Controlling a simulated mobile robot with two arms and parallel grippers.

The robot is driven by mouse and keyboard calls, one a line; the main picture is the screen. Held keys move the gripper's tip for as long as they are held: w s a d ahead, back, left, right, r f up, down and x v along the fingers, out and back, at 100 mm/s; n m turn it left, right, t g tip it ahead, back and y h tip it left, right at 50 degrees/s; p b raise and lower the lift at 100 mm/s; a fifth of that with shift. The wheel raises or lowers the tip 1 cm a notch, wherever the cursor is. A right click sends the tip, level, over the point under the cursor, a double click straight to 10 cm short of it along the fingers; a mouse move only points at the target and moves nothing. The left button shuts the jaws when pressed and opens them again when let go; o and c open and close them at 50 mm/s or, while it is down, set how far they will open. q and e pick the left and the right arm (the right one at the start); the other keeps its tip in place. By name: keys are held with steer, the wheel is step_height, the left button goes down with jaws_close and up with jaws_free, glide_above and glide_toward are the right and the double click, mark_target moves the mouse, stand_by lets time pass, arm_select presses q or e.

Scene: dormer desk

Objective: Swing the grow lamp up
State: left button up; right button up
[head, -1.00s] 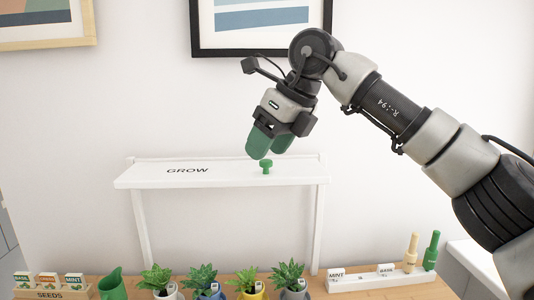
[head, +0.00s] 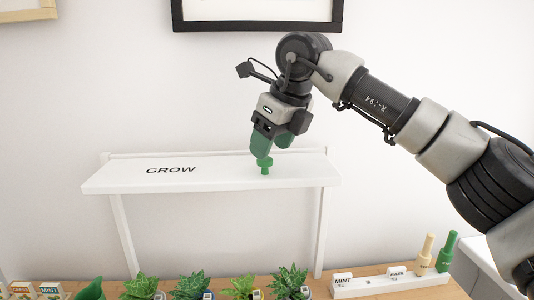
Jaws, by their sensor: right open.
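The grow lamp (head: 215,176) is a white flat panel marked GROW, held level on white legs above the desk. A green knob (head: 265,167) stands on its top, right of the middle. My right gripper (head: 270,154) has green fingertips and points down at the knob. Its fingers are open. The left fingertip overlaps the knob's top in the picture; I cannot tell whether they touch. My left gripper is not in view.
Several potted plants (head: 190,286) stand in a row under the lamp on the wooden desk (head: 330,273). A white rack (head: 390,284) with labels and two bottles stands at the right. Seed packets (head: 50,289) are at the lower left. A framed picture (head: 257,14) hangs above.

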steer(key=shift+x, duration=1.2)
steer(key=shift+w+a+f, duration=0.1)
steer(key=shift+f, duration=0.25)
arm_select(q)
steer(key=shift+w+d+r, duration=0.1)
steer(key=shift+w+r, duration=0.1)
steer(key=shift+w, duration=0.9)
